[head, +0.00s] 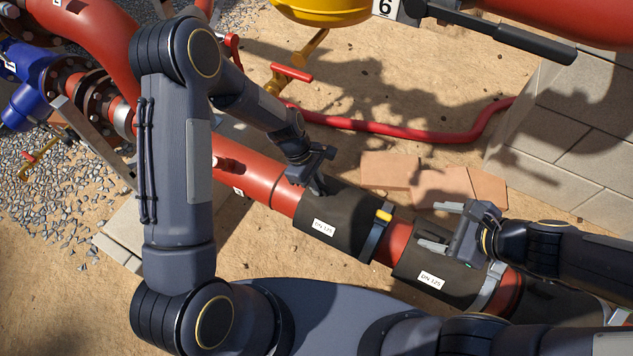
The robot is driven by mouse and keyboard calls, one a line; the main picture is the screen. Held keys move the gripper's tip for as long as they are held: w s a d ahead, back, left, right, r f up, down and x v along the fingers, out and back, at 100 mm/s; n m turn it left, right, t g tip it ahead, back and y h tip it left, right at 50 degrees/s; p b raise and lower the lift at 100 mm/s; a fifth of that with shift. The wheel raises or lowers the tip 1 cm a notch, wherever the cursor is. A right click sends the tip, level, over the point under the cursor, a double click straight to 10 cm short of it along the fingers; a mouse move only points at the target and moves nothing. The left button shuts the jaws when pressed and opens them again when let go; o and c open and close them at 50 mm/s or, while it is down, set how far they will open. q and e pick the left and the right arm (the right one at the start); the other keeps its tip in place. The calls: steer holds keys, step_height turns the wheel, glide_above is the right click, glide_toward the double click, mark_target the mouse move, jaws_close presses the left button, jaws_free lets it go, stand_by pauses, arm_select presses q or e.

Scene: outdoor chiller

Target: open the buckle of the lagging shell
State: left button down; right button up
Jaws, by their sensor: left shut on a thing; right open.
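A black lagging shell (345,212) labelled DN 125 wraps the red pipe in the middle of the head view. A grey band with a yellow-ended buckle (384,215) crosses its right end; whether the buckle is latched I cannot tell. My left gripper (318,188) is shut on the upper left part of this shell; its fingertips are partly hidden. A second black shell (405,268), also labelled DN 125, sits further right along the pipe. My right gripper (430,226) is open and empty, fingers pointing left, above the second shell and right of the buckle.
The red pipe (255,178) runs from upper left to lower right. Flat terracotta slabs (440,186) lie on the sand behind it. A red hose (400,130) crosses further back. A block wall (575,140) stands at right, a blue valve part (30,80) at far left.

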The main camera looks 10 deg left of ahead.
arm_select(q)
steer(key=c, duration=1.3)
jaws_free()
